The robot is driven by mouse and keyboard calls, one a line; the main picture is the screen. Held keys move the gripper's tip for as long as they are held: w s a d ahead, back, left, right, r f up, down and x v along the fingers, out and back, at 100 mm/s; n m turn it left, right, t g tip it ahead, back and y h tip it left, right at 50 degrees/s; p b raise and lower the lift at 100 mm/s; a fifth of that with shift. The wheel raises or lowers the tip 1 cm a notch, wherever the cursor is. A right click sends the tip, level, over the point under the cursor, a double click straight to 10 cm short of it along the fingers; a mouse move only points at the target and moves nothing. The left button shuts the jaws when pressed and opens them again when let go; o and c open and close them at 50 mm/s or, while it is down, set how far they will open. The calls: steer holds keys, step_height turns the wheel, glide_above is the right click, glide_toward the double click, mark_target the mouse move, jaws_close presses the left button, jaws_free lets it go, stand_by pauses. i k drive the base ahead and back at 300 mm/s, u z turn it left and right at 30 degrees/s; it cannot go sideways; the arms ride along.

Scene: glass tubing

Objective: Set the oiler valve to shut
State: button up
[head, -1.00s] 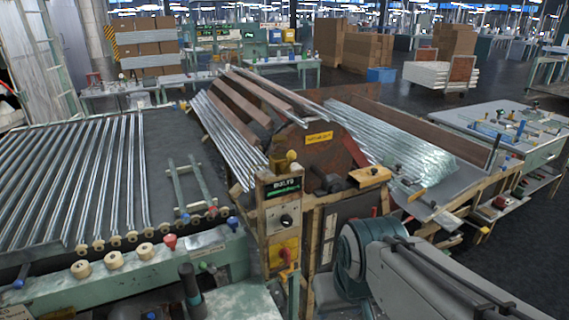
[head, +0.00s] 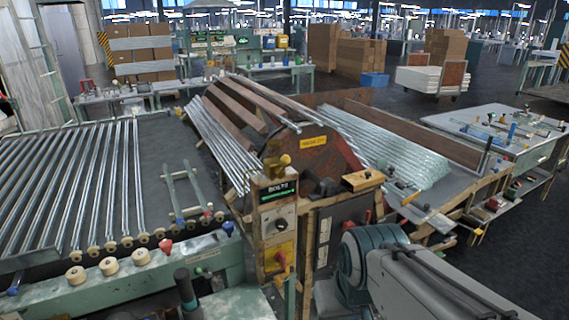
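A narrow control post stands near the middle of the head view. A small brass-coloured fitting (head: 285,160) sits on top of the post. No part is readably labelled as the oiler valve, so I cannot tell which it is or how it is set. My arm's teal joint and grey link fill the lower right. My gripper is not in view.
A roller bed with glass tubes (head: 85,185) lies left, with red and blue knobs along its front. Behind the post is a rusty drum (head: 330,150); a sloped rack of glass tubing (head: 390,150) lies right of it. A worktable (head: 500,125) stands farther right. Dark floor is open at right.

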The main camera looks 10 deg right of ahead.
mark_target(279, 172)
steer(key=z, duration=0.75)
steer(key=k, duration=1)
steer(key=z, duration=1.4)
steer(key=i, duration=1.45)
steer(key=u, duration=1.5)
steer(key=i, duration=0.8)
steer(key=u, duration=0.85)
